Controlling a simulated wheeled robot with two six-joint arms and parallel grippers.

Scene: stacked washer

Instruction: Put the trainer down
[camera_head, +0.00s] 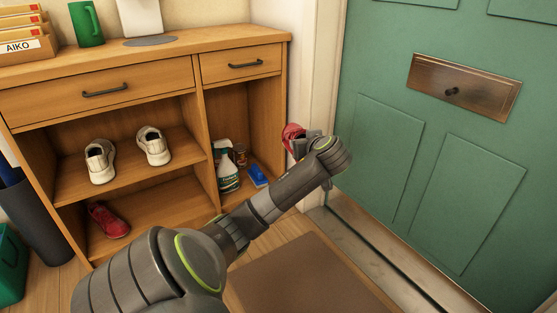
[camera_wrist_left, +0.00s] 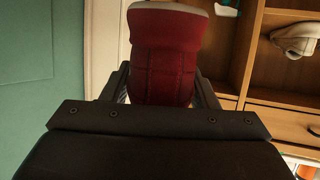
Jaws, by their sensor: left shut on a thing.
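A red trainer (camera_head: 292,136) is held in my left gripper (camera_head: 305,146), up in front of the door frame, to the right of the wooden cabinet. In the left wrist view the red trainer (camera_wrist_left: 166,55) fills the space between the two fingers of the left gripper (camera_wrist_left: 165,88), with its pale sole edge at the top. Another red trainer (camera_head: 108,221) rests on the cabinet's bottom level at the left. A pair of white trainers, one at the left (camera_head: 100,160) and one at the right (camera_head: 153,146), stands on the shelf above. My right gripper is not in view.
The wooden cabinet (camera_head: 150,82) has two drawers above open shelves. A spray bottle (camera_head: 228,172), a can (camera_head: 240,155) and a blue item (camera_head: 257,176) stand in its right compartment. A brown mat (camera_head: 305,279) lies before the green door (camera_head: 390,120).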

